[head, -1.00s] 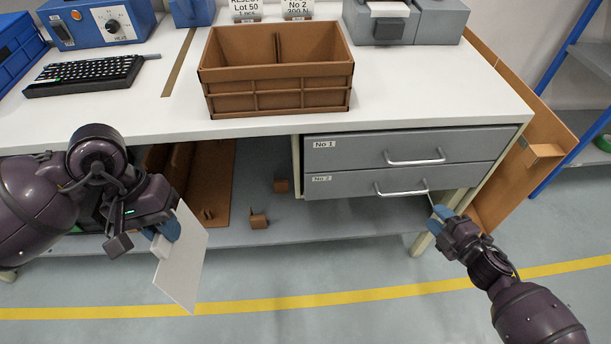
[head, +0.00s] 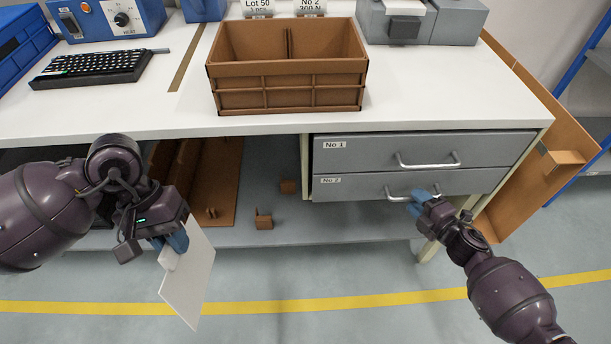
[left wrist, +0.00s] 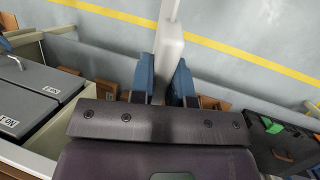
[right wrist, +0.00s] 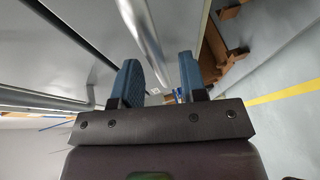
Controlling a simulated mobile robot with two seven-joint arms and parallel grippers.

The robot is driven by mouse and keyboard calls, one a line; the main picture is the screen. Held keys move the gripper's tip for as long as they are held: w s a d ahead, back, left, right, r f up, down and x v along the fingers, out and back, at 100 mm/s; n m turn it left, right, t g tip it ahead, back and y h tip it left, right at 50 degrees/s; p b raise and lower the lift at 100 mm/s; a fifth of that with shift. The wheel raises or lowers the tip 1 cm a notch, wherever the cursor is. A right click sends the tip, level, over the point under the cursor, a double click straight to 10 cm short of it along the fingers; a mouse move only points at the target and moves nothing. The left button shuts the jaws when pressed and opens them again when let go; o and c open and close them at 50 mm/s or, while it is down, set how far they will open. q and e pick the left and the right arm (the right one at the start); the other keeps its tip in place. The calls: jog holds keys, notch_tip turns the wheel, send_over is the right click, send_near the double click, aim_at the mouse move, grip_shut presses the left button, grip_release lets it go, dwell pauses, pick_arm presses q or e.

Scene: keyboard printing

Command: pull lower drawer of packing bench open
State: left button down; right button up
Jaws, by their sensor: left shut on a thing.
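The lower drawer (head: 350,188), labelled No 2, is the grey front under the No 1 drawer (head: 370,152) of the packing bench (head: 440,110). It looks closed. My right gripper (head: 424,193) is at the right part of its metal handle (head: 393,198). In the right wrist view the handle bar (right wrist: 146,42) runs between the two blue fingers (right wrist: 161,80), which stand apart; I cannot tell whether either touches it. My left gripper (head: 172,247) is shut on a white flat board (head: 192,280), held in front of the bench. The left wrist view shows it between the fingers (left wrist: 168,50).
A brown crate (head: 290,98) stands on the bench top, with a keyboard (head: 90,68) to its left. Small brown pieces (head: 264,220) lie on the bench's lower shelf. A brown panel (head: 535,125) leans at the right end. The floor in front is clear.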

jog(key=shift+x, duration=0.95)
grip_shut()
